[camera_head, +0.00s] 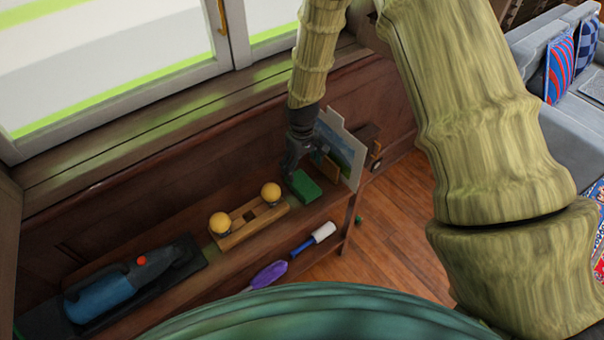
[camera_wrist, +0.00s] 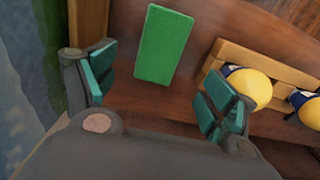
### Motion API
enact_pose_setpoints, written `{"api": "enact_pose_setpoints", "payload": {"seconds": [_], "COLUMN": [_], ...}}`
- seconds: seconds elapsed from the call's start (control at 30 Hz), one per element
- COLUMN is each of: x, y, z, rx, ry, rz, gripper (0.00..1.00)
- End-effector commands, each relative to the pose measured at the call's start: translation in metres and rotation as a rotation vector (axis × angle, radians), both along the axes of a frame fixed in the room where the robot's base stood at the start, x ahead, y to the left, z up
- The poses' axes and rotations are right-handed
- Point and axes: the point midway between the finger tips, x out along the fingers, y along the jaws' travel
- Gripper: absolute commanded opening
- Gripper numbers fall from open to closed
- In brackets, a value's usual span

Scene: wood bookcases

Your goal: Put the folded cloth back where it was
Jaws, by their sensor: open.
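A green rectangular block, which looks like the folded cloth (camera_head: 303,186), lies flat on the top shelf of the low wooden bookcase. It sits between a wooden stand with yellow balls and an upright picture board. In the wrist view the folded cloth (camera_wrist: 163,45) lies beyond my fingertips, roughly between them and free of both. My gripper (camera_head: 293,170) hangs just over the shelf beside the cloth. In the wrist view my gripper (camera_wrist: 160,92) is open, its teal pads wide apart with nothing between them.
The wooden stand (camera_head: 248,222) with yellow balls is close on the left. The picture board (camera_head: 340,150) stands close on the right. A blue handheld vacuum (camera_head: 100,296) lies further left. A purple brush (camera_head: 268,275) and a white-and-blue roller (camera_head: 315,239) lie on the lower shelf.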

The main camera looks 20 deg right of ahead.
Motion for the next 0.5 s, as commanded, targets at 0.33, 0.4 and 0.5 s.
{"api": "enact_pose_setpoints", "payload": {"seconds": [0.33, 0.4, 0.5], "x": [0.0, 0.0, 0.0], "y": [0.0, 0.0, 0.0], "z": [0.036, 0.039, 0.042], "rx": [-0.001, 0.0, 0.0], "ry": [-0.001, 0.0, 0.0], "rz": [0.0, 0.0, -0.001], "gripper": [0.85, 0.85, 0.85]}}
